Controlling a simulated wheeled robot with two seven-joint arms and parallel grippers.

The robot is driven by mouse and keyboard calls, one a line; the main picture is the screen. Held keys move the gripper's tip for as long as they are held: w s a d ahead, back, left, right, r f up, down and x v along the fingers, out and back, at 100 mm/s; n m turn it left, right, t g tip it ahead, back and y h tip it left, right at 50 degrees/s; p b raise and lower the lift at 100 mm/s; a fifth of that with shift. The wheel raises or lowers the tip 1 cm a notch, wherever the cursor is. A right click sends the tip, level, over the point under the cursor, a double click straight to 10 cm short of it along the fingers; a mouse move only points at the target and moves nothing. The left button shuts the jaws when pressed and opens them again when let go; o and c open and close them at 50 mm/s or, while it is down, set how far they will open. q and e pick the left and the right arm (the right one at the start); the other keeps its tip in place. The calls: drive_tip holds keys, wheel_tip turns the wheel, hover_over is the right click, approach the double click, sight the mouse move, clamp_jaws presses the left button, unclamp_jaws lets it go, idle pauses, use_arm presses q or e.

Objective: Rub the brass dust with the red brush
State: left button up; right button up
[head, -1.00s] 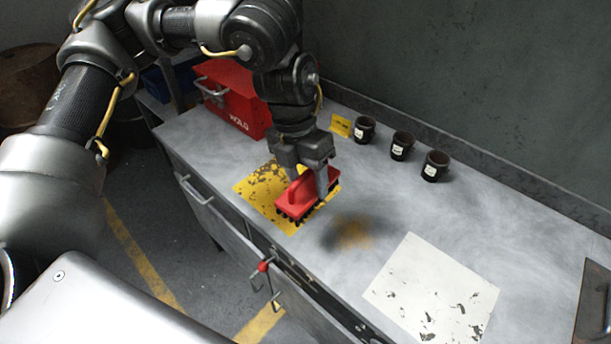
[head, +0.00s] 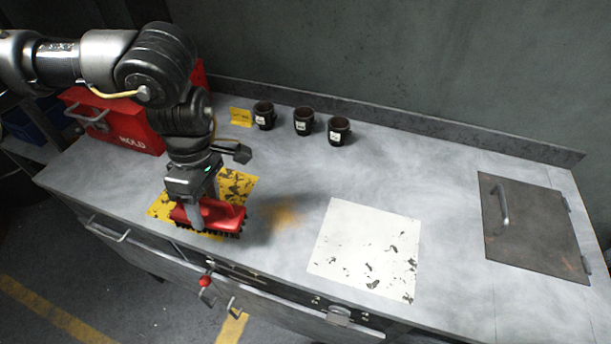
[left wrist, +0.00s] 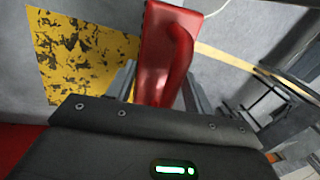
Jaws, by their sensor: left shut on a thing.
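The red brush (head: 222,214) has a red body with a handle and dark bristles pointing down. My left gripper (head: 203,212) is shut on its handle, over the right front part of the yellow worn patch (head: 238,184). I cannot tell whether the bristles touch the bench. In the left wrist view the brush (left wrist: 165,50) lies between the fingers, with the yellow patch (left wrist: 80,55) to its left. The brass-coloured dust (head: 284,215) is a blurred orange-brown smear on the bench, just right of the brush and apart from it. My right gripper is not in view.
A white worn sheet (head: 365,245) lies right of the dust. Three dark mugs (head: 303,121) and a small yellow card (head: 241,117) stand along the back. A red box (head: 125,125) is at the back left. A metal hatch with a handle (head: 535,225) is at the right.

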use_arm(q)
drive_tip(key=m, duration=0.3)
drive_tip(key=a+f+m+y, duration=0.1)
drive_tip(key=m, duration=0.2)
drive_tip(key=s+f+m, duration=0.1)
drive_tip(key=m, duration=0.1)
drive_tip(key=shift+a+m+t+y, duration=0.3)
drive_tip(key=shift+a+m+t, duration=0.1)
drive_tip(key=m, duration=0.2)
drive_tip(key=a+m, duration=0.1)
drive_tip(key=m, duration=0.1)
drive_tip(key=f+m+t, duration=0.1)
drive_tip(key=m, duration=0.1)
drive_tip(key=shift+s+a, duration=0.25)
drive_tip(key=shift+s, duration=0.05)
drive_tip(key=shift+m, duration=0.5)
